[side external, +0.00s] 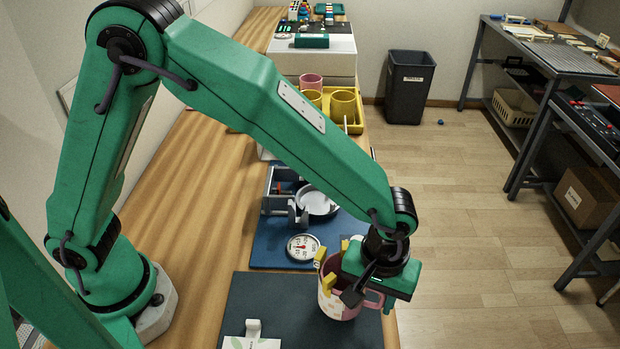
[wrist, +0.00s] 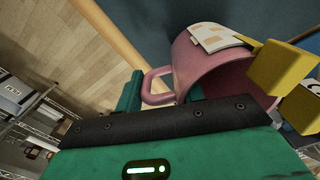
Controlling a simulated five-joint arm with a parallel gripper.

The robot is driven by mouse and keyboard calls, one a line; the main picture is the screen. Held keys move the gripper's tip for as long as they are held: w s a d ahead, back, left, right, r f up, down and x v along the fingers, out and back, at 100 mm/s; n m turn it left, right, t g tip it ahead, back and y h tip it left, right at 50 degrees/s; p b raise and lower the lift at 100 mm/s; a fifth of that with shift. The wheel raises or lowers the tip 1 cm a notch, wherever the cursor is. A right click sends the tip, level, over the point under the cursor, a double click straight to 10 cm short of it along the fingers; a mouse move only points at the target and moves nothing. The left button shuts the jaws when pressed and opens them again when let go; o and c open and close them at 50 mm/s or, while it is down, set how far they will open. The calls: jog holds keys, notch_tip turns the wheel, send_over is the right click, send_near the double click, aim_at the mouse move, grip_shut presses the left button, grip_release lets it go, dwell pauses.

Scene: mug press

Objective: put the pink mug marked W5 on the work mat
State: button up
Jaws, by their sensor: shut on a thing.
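A pink mug (side external: 335,305) with pale patches on its side is at the right end of the dark mat (side external: 262,290), which I take as the work mat. I cannot tell whether its base touches the mat. My gripper (side external: 337,266) is shut on the mug's wall with yellow fingertips. In the wrist view the mug (wrist: 192,68) lies across the top right, its handle pointing left, with a pale patch near the rim. The yellow fingertips (wrist: 293,87) are at its right side. The mark W5 is not readable.
A blue mat (side external: 268,250) behind holds a round dial (side external: 303,247) and a grey press-like device (side external: 285,195). Farther back, a yellow tray (side external: 356,123) holds yellow mugs (side external: 343,103), with another pink mug (side external: 311,82) nearby.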

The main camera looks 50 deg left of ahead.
jog(key=shift+f, duration=1.1)
jog(key=shift+f, duration=0.15)
jog(key=o, duration=1.2)
notch_tip(320, 180, up, 12)
jog(key=shift+r, duration=0.15)
jog(key=shift+a, duration=0.1)
